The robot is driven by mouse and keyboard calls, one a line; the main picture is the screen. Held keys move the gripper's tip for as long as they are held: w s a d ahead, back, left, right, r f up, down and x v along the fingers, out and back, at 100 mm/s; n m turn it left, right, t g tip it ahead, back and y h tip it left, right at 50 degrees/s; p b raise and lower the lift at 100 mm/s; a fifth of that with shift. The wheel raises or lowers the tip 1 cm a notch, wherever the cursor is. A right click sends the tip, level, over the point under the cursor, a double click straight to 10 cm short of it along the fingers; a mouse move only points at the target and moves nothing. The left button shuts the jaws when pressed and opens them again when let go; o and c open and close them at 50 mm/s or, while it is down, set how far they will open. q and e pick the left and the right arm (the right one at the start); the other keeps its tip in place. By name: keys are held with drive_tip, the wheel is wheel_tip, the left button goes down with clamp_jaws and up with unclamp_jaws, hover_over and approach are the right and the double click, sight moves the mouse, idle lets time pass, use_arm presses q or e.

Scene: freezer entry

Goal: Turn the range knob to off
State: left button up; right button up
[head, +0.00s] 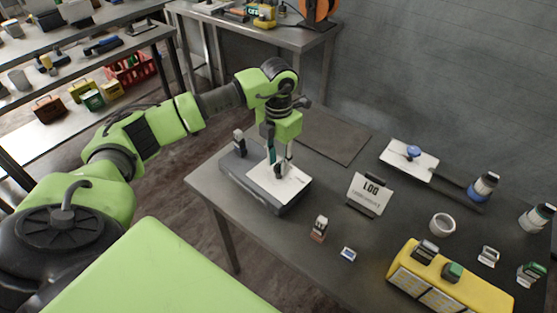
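A grey box-shaped device (240,181) with a white top face (292,186) lies near the left edge of the table. A small dark part, which looks like the knob (279,170), stands on the white face. My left gripper (279,161) points down over this face, with its fingertips on either side of the dark part. The fingers partly hide it, and I cannot tell whether they touch it or which way it is turned. The markings on the face are too small to read. My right gripper is not in view.
A small upright block (239,142) stands at the device's back left. A LOG sign (370,194) stands to the right. A white plate with a blue knob (413,152), a white ring (442,224) and a yellow box (403,266) are farther right. A dark mat (333,136) lies behind.

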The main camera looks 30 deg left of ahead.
sight(278, 164)
use_arm(q)
wheel_tip(278, 164, up, 12)
idle(0.4)
drive_tip(key=shift+f, duration=0.15)
idle(0.3)
